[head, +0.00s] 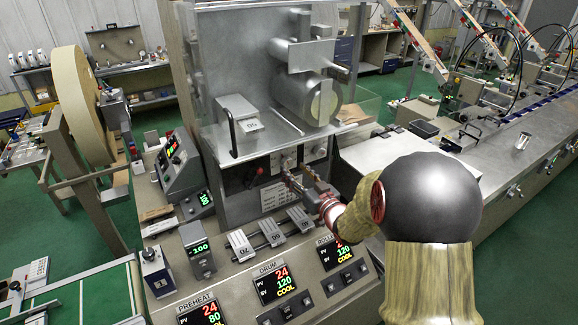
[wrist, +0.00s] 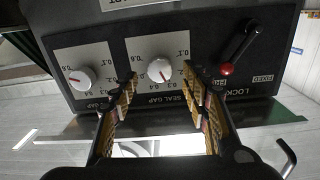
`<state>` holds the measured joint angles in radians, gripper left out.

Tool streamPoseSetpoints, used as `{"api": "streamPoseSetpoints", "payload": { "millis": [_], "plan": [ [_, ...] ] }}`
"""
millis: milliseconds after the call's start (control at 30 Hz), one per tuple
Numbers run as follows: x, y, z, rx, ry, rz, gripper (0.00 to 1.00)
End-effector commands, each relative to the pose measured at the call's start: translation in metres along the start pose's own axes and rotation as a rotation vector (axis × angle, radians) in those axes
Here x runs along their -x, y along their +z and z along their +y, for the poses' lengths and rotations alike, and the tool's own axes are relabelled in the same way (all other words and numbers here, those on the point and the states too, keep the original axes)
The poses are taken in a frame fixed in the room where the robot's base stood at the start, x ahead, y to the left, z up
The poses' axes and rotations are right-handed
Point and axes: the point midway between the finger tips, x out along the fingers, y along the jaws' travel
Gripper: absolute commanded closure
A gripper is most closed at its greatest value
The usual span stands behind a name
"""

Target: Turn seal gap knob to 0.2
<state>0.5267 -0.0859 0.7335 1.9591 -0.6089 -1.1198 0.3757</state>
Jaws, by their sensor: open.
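The seal gap knob (wrist: 160,70) is round and white with a red pointer mark, on a white dial plate in the middle of the wrist view. The plate appears turned upside down there. The mark points down and slightly right, around the 0.3 to 0.4 figures; the exact reading is hard to tell. My gripper (wrist: 163,84) is open and empty, one fingertip to each side of the knob in the picture; I cannot tell whether they touch it. In the head view my gripper (head: 307,187) is in front of the machine's dial panel and partly covers it.
A second white knob (wrist: 82,78) is to the left. A lock lever with a red ball (wrist: 227,69) is close on the right; its red ball (head: 260,170) also shows in the head view. Grey numbered blocks (head: 271,232) stand below my gripper.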

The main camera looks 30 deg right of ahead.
Motion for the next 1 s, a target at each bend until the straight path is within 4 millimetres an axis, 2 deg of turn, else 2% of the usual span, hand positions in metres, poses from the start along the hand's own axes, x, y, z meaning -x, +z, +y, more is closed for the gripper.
{"api": "streamPoseSetpoints", "payload": {
  "millis": [100, 300, 633, 1000],
  "plan": [
    [-0.018, 0.000, -0.001, 0.001, -0.002, -0.001, 0.53],
    [-0.037, 0.001, -0.001, 0.001, -0.001, -0.001, 0.53],
    [-0.040, 0.001, 0.000, 0.001, 0.000, -0.001, 0.53],
    [-0.040, 0.001, 0.000, 0.001, 0.000, -0.001, 0.74]
  ]
}}
